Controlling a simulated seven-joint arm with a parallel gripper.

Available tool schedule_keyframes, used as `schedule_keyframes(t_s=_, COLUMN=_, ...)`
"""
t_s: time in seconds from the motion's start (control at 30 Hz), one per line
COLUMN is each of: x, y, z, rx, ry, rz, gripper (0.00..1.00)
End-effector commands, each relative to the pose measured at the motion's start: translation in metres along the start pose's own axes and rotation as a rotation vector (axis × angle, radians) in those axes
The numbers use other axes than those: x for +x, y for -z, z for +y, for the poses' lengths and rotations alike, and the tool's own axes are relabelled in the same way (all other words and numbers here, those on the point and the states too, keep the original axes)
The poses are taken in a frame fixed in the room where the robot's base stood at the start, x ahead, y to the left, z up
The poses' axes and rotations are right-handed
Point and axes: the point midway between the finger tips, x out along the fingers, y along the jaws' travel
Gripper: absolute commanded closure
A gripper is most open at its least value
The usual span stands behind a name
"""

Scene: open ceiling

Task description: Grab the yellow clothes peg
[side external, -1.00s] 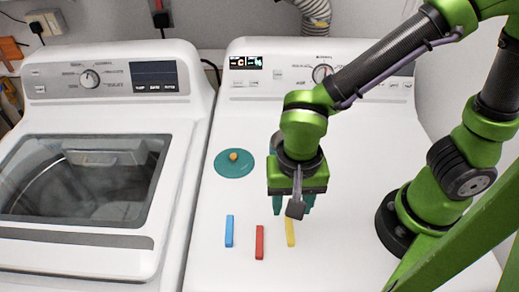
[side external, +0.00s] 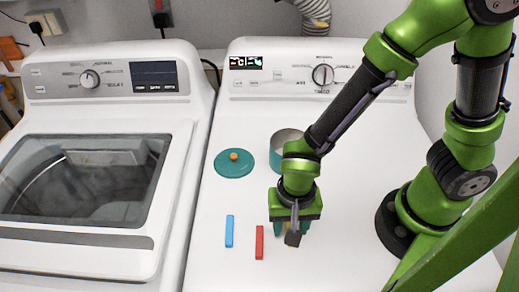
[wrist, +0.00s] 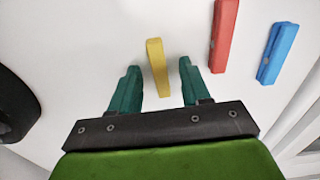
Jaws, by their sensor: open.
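The yellow clothes peg (wrist: 157,66) lies on the white machine top. In the wrist view it sits between the two teal fingers of my gripper (wrist: 160,82), with a gap on each side, and its far end reaches past the fingertips. My gripper is open and empty. In the side view my gripper (side external: 292,230) is low over the peg and hides nearly all of it. I cannot tell whether the fingertips touch the surface.
A red peg (side external: 259,242) and a blue peg (side external: 229,231) lie to the left of my gripper. A teal lid (side external: 234,170) with an orange knob and a teal pot (side external: 276,160) are farther back. The front-right of the machine top (side external: 350,260) is clear.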

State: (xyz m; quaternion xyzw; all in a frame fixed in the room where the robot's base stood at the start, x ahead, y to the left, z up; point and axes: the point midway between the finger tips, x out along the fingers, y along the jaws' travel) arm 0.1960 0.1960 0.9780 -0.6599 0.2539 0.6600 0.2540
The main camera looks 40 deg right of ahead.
Motion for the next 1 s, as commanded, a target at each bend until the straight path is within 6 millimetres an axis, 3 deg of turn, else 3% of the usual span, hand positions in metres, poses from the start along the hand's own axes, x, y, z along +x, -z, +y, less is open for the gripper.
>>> schedule_keyframes(t_s=0.03, x=0.000, y=0.000, z=0.000, rx=0.000, ry=0.000, rz=0.000, gripper=0.58)
schedule_keyframes(t_s=0.3, x=0.000, y=0.000, z=0.000, rx=-0.001, ry=0.000, rz=0.000, gripper=0.99)
schedule_keyframes(t_s=0.73, x=-0.005, y=0.000, z=-0.001, rx=-0.001, ry=0.003, rz=0.000, gripper=1.00)
schedule_keyframes(t_s=1.0, x=-0.051, y=0.000, z=-0.002, rx=-0.001, ry=0.008, rz=0.000, gripper=1.00)
